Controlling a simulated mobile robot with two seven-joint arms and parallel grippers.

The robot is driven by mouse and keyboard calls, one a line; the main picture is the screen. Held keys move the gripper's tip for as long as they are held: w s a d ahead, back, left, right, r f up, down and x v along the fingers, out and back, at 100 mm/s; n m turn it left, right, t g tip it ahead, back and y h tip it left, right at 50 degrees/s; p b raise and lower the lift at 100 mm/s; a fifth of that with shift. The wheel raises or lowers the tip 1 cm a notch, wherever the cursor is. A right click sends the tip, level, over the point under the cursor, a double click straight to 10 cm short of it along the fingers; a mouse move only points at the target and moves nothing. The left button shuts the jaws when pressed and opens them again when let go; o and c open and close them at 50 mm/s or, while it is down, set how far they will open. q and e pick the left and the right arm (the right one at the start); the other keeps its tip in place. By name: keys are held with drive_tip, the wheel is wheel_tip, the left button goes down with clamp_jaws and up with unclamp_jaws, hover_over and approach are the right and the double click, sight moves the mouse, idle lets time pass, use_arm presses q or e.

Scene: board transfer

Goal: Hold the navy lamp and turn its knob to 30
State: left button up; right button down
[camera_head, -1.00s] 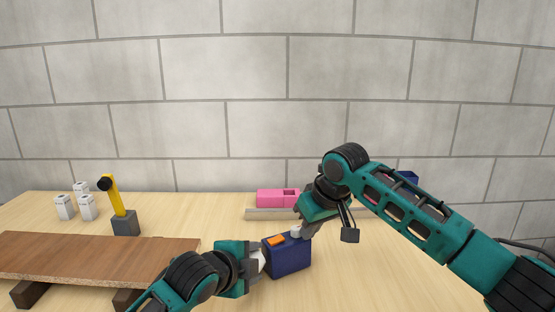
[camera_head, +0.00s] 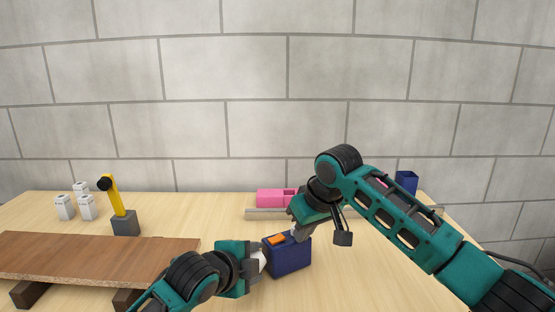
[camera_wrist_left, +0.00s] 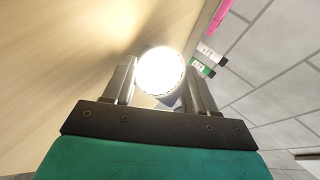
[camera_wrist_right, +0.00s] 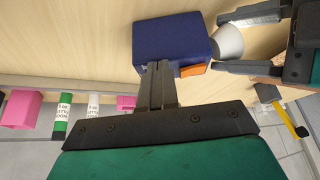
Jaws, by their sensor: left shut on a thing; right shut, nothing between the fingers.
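The navy lamp (camera_head: 288,259) is a box with an orange piece (camera_head: 277,240) on top and a pale cone-shaped head on its left side. My left gripper (camera_head: 258,260) is shut on that head; in the left wrist view the lamp's round face (camera_wrist_left: 162,72) glows white between the fingers. My right gripper (camera_head: 298,236) is shut and empty, its tips at the lamp's top beside the orange piece. The right wrist view shows the closed tips (camera_wrist_right: 157,68) against the lamp's edge (camera_wrist_right: 172,38). The knob is mostly hidden behind the right gripper, and its setting cannot be read.
A navy cup (camera_head: 406,182) stands at the back right. A brown board (camera_head: 95,262) on dark supports, a yellow-armed stand (camera_head: 124,222) and white containers (camera_head: 66,208) are at left. The right front table is clear.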

idle(0.3)
wheel_tip(320, 180, up, 6)
drive_tip(key=shift+s, duration=0.2)
idle(0.5)
drive_tip(key=shift+d, duration=0.1)
use_arm(q)
drive_tip(key=o, duration=1.3)
drive_tip(key=shift+c, duration=0.2)
